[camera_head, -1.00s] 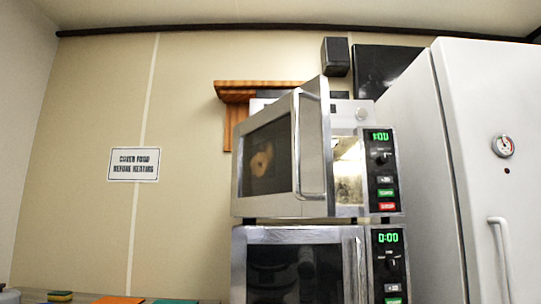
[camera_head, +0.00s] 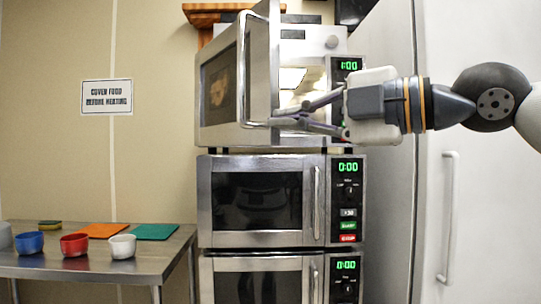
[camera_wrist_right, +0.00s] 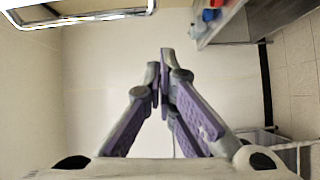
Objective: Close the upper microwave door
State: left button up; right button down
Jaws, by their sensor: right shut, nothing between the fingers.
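The upper microwave (camera_head: 320,45) tops the stack of microwaves. Its steel door (camera_head: 222,85), with a dark window and a long bar handle (camera_head: 243,70), stands partly open, swung outward with its hinge at the left. The lit interior shows through the gap. My right gripper (camera_head: 276,121) comes in from the right, in front of the opening, with its fingertips by the handle's lower end; I cannot tell whether they touch. Its fingers are together and empty, as the right wrist view (camera_wrist_right: 164,62) also shows. My left gripper is not in view.
A closed microwave (camera_head: 257,200) sits directly below, with another (camera_head: 262,285) under it. A tall white fridge (camera_head: 465,190) stands at the right. A steel table (camera_head: 60,262) at the left holds bowls, coloured boards and a sponge.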

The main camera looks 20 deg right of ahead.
aim_at(266, 111)
jog(key=shift+t, duration=0.4)
jog(key=x, duration=0.3)
jog(key=r+x, duration=0.1)
jog(key=x, duration=0.2)
jog(key=r+x, duration=0.1)
jog(key=x, duration=0.2)
jog(key=shift+w+d, duration=0.2)
jog(key=shift+d, duration=0.05)
jog(key=d, duration=0.1)
jog(key=w+d, duration=0.1)
jog(key=d, duration=0.1)
jog(key=shift+d, duration=0.55)
jog(key=shift+a, duration=0.1)
jog(key=shift+w, duration=0.1)
